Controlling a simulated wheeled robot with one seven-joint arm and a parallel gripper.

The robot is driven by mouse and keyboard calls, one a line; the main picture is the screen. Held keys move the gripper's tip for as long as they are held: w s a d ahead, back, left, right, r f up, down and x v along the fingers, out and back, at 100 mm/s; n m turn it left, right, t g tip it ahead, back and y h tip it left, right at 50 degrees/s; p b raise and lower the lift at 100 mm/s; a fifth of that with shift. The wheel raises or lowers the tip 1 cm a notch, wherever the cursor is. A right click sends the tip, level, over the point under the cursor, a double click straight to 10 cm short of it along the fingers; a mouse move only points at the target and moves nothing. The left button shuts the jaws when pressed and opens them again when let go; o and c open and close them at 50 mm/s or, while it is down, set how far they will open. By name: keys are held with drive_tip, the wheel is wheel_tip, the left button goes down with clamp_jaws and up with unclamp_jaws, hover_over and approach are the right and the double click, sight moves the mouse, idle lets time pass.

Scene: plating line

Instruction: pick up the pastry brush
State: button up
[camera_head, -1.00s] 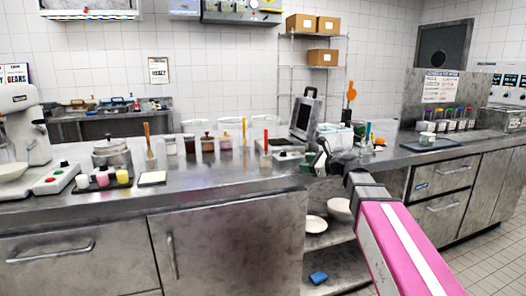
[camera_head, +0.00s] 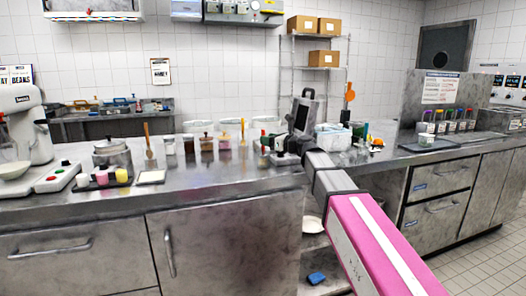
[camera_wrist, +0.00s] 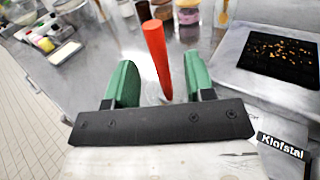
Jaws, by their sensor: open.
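A red-orange handle (camera_wrist: 156,52), which looks like the pastry brush, stands nearly upright between my fingers in the wrist view. Its upper part also shows in the head view (camera_head: 263,134). Its lower end is hidden behind my gripper's palm edge, so I cannot see bristles. My gripper (camera_wrist: 158,75) has green fingers, one on each side of the handle, with a visible gap to each. It is open and holds nothing. In the head view my gripper (camera_head: 270,152) is low over the steel counter, at the handle.
A device with a black plate of orange bits (camera_wrist: 280,52) stands close on the right. Several jars (camera_head: 207,143) stand left of my gripper. A small tray with coloured cups (camera_head: 103,180) is farther left. The counter's front strip (camera_head: 215,178) is clear.

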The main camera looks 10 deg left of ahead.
drive_tip(key=x, duration=0.5)
drive_tip(key=shift+f, duration=0.15)
clamp_jaws()
